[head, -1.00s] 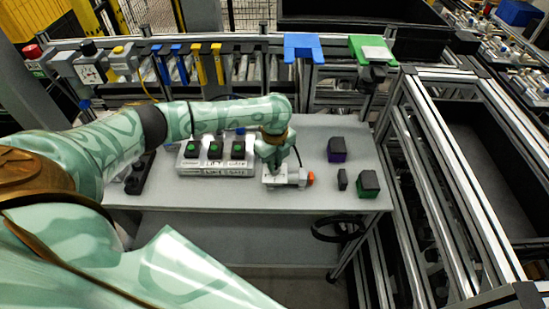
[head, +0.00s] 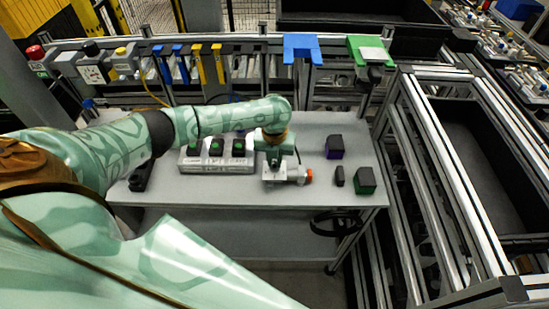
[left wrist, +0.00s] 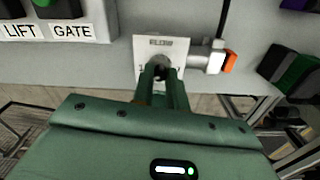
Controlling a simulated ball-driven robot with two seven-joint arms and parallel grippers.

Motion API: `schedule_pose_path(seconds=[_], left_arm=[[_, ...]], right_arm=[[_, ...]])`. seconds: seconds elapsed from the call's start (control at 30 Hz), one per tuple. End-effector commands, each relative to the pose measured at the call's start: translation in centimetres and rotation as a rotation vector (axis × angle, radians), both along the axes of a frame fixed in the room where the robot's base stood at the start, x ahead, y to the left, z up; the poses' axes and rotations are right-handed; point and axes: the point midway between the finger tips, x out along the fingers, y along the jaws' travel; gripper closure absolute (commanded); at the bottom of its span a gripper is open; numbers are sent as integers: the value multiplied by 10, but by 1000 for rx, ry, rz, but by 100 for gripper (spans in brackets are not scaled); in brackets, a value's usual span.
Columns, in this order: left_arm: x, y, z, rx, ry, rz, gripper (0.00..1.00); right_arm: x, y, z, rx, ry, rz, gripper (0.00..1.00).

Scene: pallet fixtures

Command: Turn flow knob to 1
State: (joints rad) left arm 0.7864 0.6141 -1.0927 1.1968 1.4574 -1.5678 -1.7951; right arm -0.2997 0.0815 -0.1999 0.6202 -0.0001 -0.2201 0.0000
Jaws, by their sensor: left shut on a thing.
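The flow knob sits on a small white plate (left wrist: 147,48) marked FLOW, at the table's front edge. In the head view its fixture (head: 284,175) has an orange end on the right. My left gripper (left wrist: 163,72) is shut on the flow knob (left wrist: 160,62), with its two green fingers on either side of it. The fingers hide much of the knob and part of the scale; a "1" shows at the plate's left. Where the knob points cannot be told. In the head view my left gripper (head: 271,172) reaches down over the fixture. My right gripper is not in view.
A button box (head: 217,167) with several green buttons stands left of the fixture. Purple-dark (head: 334,147), small black (head: 339,176) and green-dark (head: 366,181) blocks lie to the right. A metal frame (head: 440,190) bounds the right side.

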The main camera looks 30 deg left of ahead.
Motion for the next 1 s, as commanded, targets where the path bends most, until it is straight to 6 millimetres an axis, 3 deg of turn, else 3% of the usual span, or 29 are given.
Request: schedule_pose_path(seconds=[0.3,0.8,0.83,0.9,1.0], left_arm=[[-1,0,-1,0,1,-109,100],[-1,0,-1,1,1,-128,100],[-1,0,-1,1,1,-128,83],[-1,0,-1,1,1,-128,63],[0,0,0,0,1,-127,63]], right_arm=[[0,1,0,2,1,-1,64],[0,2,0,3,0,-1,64],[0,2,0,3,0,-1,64],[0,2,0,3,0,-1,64],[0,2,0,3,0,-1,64]])
